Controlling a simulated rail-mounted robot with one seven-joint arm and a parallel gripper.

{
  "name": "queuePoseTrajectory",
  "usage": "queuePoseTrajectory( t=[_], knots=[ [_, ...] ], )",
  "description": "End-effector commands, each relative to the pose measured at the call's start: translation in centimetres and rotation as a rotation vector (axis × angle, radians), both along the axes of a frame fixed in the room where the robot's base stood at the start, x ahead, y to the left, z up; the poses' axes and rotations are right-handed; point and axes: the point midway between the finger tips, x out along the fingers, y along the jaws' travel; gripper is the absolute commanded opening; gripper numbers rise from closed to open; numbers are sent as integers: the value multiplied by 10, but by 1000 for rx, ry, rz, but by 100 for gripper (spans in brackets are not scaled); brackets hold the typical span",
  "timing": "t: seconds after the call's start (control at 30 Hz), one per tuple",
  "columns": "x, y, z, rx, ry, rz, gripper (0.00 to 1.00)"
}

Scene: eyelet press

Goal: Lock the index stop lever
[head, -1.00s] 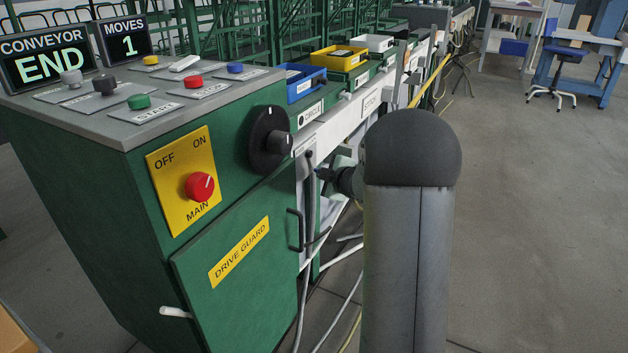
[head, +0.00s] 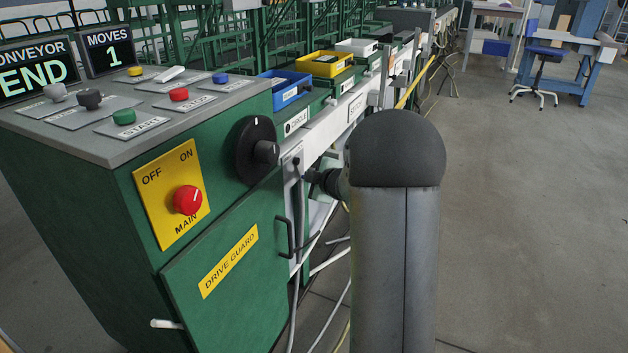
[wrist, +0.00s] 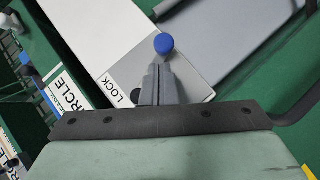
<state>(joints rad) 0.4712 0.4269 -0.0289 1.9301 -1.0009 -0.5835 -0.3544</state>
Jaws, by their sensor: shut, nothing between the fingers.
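In the wrist view, a round blue knob (wrist: 163,43) shows just beyond my fingertips. It looks like the end of the lever, but the lever's arm is hidden behind my fingers. A grey plate with the label LOCK (wrist: 125,92) lies beside and under it. My gripper (wrist: 157,70) is shut and empty, its fingertips just below the knob in the picture. I cannot tell whether they touch it. In the head view my gripper is hidden, and I cannot make out the lever there.
The green control cabinet (head: 110,215) stands at left with a red MAIN switch (head: 187,200) and a DRIVE GUARD door (head: 228,262). A blue bin (head: 285,88) and a yellow bin (head: 327,64) sit along the line. Cables hang below.

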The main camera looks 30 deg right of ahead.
Motion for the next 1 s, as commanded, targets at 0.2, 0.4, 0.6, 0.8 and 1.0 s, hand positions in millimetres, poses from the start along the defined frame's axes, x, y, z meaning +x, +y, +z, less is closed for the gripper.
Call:
queuePoseTrajectory(
  t=[0.2,0.4,0.6,0.8,1.0],
  knots=[
    [-19,25,15,0,-3,3,0],
    [-64,28,32,1,0,-1,0],
    [-100,29,40,0,0,-1,0],
    [-116,29,43,0,1,0,0],
    [-118,29,42,0,1,0,0]
  ],
)
